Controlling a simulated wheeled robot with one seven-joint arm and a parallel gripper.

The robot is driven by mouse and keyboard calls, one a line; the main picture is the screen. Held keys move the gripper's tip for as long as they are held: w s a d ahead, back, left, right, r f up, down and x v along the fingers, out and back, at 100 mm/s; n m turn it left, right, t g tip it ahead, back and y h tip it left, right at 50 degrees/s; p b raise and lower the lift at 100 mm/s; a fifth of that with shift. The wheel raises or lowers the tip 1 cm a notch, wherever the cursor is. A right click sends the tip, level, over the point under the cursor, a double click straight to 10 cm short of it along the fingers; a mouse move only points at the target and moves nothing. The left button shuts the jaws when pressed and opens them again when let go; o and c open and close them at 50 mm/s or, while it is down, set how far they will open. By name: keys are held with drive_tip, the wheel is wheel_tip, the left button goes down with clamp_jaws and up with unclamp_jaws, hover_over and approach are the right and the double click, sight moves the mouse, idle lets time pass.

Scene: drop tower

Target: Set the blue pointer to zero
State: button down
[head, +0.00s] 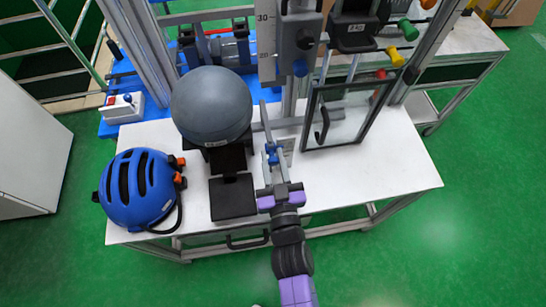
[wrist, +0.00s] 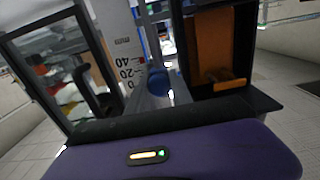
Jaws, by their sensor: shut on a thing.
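The blue pointer (head: 271,150) sits by a small pale plate (head: 286,148) low on the rig's front, above the white table. In the wrist view the blue pointer (wrist: 157,82) is a rounded blue piece right beside the numbered scale (wrist: 130,72), where 40, 20 and part of 0 show. A small red mark lies near the 40. My gripper (head: 268,150) is shut on the blue pointer, coming from the front of the table. The exact reading under the pointer cannot be told, as my fingers and the pointer cover part of it.
A grey ball (head: 211,105) rests on a black stand left of my gripper, and a blue helmet (head: 140,188) lies further left. A framed clear door (head: 342,115) stands to the right. A tall ruler (head: 266,40) rises behind. The table's right side is clear.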

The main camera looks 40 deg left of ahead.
drive_tip(key=shift+r, duration=0.3)
drive_tip(key=c, duration=1.1)
unclamp_jaws()
drive_tip(key=shift+c, duration=0.2)
drive_tip(key=shift+f, duration=0.1)
drive_tip(key=shift+s+d, duration=0.35)
drive_tip(key=shift+d, duration=0.1)
drive_tip(key=b+v, duration=0.1)
drive_tip(key=v, duration=0.5)
drive_tip(key=shift+s+d, duration=0.25)
